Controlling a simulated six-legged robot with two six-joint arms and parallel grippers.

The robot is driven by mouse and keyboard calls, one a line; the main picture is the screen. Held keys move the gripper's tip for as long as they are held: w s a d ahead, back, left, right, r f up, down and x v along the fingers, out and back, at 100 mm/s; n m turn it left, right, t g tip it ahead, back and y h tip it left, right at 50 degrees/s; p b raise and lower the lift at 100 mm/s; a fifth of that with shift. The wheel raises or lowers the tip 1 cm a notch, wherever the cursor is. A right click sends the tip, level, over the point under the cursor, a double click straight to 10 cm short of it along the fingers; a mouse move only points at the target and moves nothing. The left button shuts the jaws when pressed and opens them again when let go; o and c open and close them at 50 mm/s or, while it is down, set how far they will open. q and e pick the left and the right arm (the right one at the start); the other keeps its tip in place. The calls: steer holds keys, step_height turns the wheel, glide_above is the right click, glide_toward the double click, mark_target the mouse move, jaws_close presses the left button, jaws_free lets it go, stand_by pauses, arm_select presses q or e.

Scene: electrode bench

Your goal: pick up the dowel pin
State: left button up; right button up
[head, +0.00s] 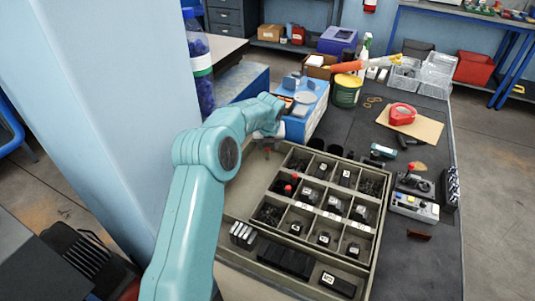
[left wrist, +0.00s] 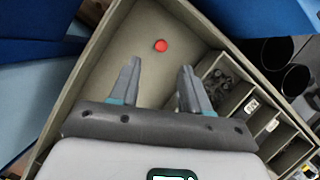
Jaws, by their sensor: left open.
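A small red round thing (left wrist: 161,45) stands out on the bare floor of the tray's wide open section in the left wrist view. It may be the top of the dowel pin, but I cannot tell its full shape. My left gripper (left wrist: 157,80) is open and empty, with its two fingers apart. The red thing lies beyond the fingertips, between their lines, and is not touched. In the head view my left gripper (head: 267,140) hangs over the far left part of the tray (head: 232,205). My right gripper is not in view.
The tray has several divided compartments with small dark parts and labels, right of the gripper. Black cups (left wrist: 290,80) stand outside the tray wall. A blue box (head: 308,112) stands behind the gripper. A control box (head: 413,205) and red tape (head: 402,113) lie to the right.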

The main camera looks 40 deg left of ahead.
mark_target(268, 149)
arm_select(q)
steer(key=x, duration=0.3)
steer(key=shift+a+p+x, duration=0.1)
steer(key=shift+p+x, duration=0.2)
steer(key=shift+x, duration=1)
steer(key=shift+a+p+x, duration=0.15)
steer(key=shift+p+x, duration=0.1)
steer(key=shift+x, duration=1.05)
steer(key=shift+w+r, duration=0.2)
jaws_close()
